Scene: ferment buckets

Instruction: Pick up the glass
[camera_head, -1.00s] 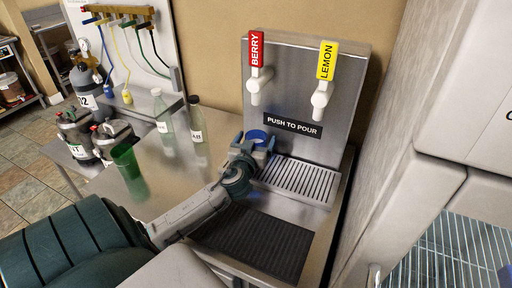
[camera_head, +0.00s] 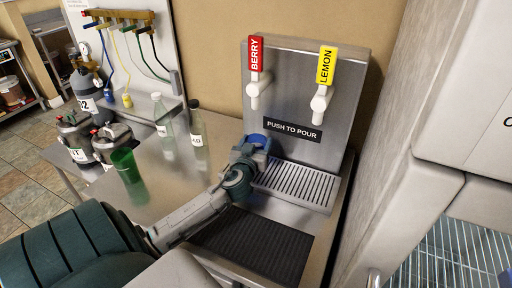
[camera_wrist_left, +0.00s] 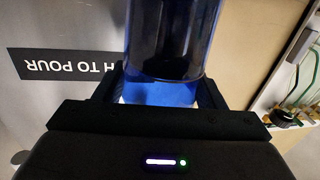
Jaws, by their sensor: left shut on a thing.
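A blue see-through glass (camera_wrist_left: 172,45) stands between the fingers of my left gripper (camera_wrist_left: 160,92) in the left wrist view. The fingers are shut on it near its lower part. In the head view my left gripper (camera_head: 262,150) is in front of the steel dispenser, at the left end of the drip grate, and only a blue part of the glass (camera_head: 257,138) shows. A green glass (camera_head: 127,167) stands apart on the steel counter, left of my arm. My right gripper is not in view.
The dispenser (camera_head: 293,95) has a red BERRY tap (camera_head: 255,58) and a yellow LEMON tap (camera_head: 326,68) above the drip grate (camera_head: 296,184). Two bottles (camera_head: 198,138) stand behind the green glass. A black mat (camera_head: 255,240) lies in front. A white cabinet (camera_head: 430,130) bounds the right.

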